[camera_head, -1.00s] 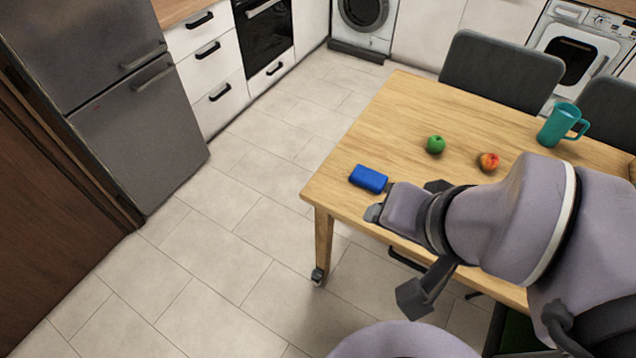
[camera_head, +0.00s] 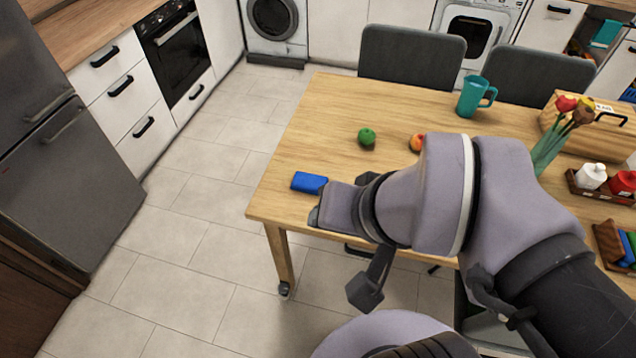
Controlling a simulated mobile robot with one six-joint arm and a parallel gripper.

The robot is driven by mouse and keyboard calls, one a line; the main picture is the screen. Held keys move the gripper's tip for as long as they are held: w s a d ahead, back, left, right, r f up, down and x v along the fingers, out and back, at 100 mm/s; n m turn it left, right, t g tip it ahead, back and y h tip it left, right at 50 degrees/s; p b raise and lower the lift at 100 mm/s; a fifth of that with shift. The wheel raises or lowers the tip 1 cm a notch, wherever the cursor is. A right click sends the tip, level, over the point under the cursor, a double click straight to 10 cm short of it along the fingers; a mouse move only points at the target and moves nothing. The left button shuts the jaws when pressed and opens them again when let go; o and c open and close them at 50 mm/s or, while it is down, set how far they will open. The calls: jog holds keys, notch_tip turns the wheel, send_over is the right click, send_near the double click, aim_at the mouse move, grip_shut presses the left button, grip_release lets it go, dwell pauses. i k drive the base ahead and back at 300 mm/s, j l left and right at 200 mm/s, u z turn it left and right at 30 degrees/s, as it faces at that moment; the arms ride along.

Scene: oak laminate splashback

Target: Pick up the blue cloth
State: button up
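The blue cloth (camera_head: 309,182) looks like a small folded rectangle. It lies flat on the wooden table (camera_head: 300,140) near its left edge. My gripper (camera_head: 317,214) is just in front of the cloth, over the table's near-left part, and appears apart from it. My own wrist hides most of the gripper, so its fingers and any opening do not show clearly.
A green apple (camera_head: 367,136), a red-orange fruit (camera_head: 416,142) partly behind my arm, and a teal mug (camera_head: 474,97) stand farther back. Tulips (camera_head: 552,140), a wooden bread box (camera_head: 600,128) and a condiment tray (camera_head: 592,192) are at right. Chairs (camera_head: 412,56) line the far side.

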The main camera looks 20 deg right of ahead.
aim_at(303, 182)
jog(key=i+j+z, duration=0.2)
jog(key=i, duration=0.2)
jog(key=i+j+z, duration=0.2)
jog(key=i+j, duration=0.15)
